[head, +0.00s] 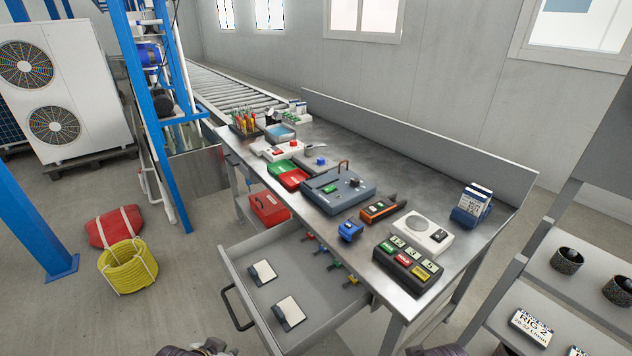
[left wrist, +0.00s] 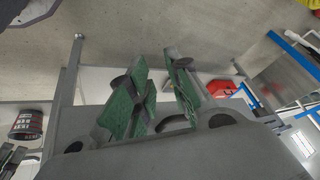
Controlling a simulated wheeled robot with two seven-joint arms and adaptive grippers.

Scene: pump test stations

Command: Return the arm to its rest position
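My left gripper (left wrist: 158,85) shows in the left wrist view with its two green-padded fingers apart. Nothing is held between them. In the head view only small dark parts of my arms show at the bottom edge, left of centre and right of centre. My right gripper cannot be made out there. Both arms are low and clear of the workbench top (head: 330,218).
An open drawer (head: 262,322) with two notepads juts from the bench front. The bench carries a grey tester (head: 335,190), a button box (head: 408,265) and other devices. A shelf rack (head: 560,310) stands at right. A yellow rope coil (head: 128,267) and a red bag (head: 115,227) lie on the floor.

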